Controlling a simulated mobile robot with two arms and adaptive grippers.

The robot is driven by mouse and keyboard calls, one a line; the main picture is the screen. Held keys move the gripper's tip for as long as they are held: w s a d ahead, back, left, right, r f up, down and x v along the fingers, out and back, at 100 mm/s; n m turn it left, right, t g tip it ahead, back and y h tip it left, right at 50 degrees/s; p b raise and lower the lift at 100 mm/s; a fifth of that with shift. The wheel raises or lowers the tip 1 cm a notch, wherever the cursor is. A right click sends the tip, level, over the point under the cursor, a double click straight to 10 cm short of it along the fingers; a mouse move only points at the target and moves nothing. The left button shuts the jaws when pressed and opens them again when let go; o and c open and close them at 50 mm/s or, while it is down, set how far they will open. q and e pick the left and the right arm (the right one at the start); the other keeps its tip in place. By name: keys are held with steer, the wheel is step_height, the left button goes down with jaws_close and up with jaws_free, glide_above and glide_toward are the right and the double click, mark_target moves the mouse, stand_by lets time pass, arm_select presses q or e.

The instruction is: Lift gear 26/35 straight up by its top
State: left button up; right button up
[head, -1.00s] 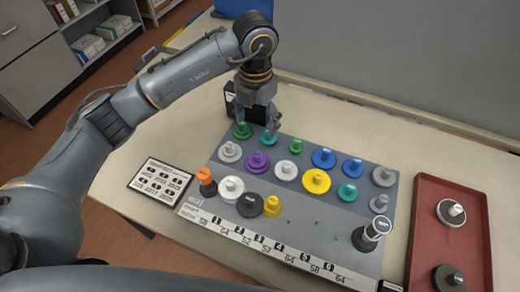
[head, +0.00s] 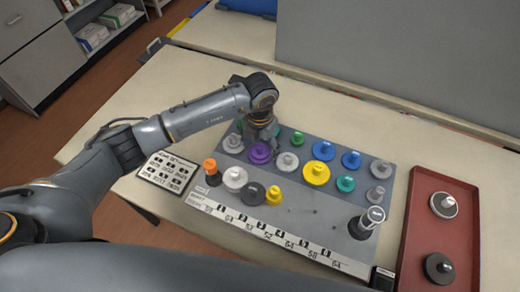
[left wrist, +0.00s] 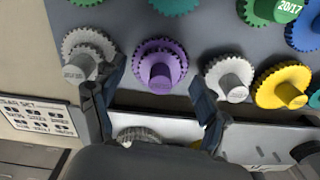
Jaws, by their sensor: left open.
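I cannot read 26/35 with certainty on any gear; most labels are too small. A purple gear (head: 260,155) stands upright in the middle row of the grey board (head: 305,208). My left gripper (head: 262,138) is above and just behind it, pointing down. In the left wrist view the purple gear (left wrist: 160,66) shows between and beyond the two spread fingers (left wrist: 158,100), which hold nothing. A grey gear with a blurred label (left wrist: 83,58) is close by the left finger, and another light grey gear (left wrist: 230,80) is close by the right finger. My right gripper is out of view.
Green (head: 297,138), blue (head: 324,151), yellow (head: 316,174) and teal (head: 345,184) gears crowd the board. A dark post with a pale top (head: 366,222) stands at right, beside a red tray (head: 408,240).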

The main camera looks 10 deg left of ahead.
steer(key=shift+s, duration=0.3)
arm_select(q)
steer(key=shift+c, duration=1)
steer(key=c, duration=1)
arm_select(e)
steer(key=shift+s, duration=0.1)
arm_select(q)
steer(key=shift+r, duration=0.1)
steer(key=shift+c, duration=0.2)
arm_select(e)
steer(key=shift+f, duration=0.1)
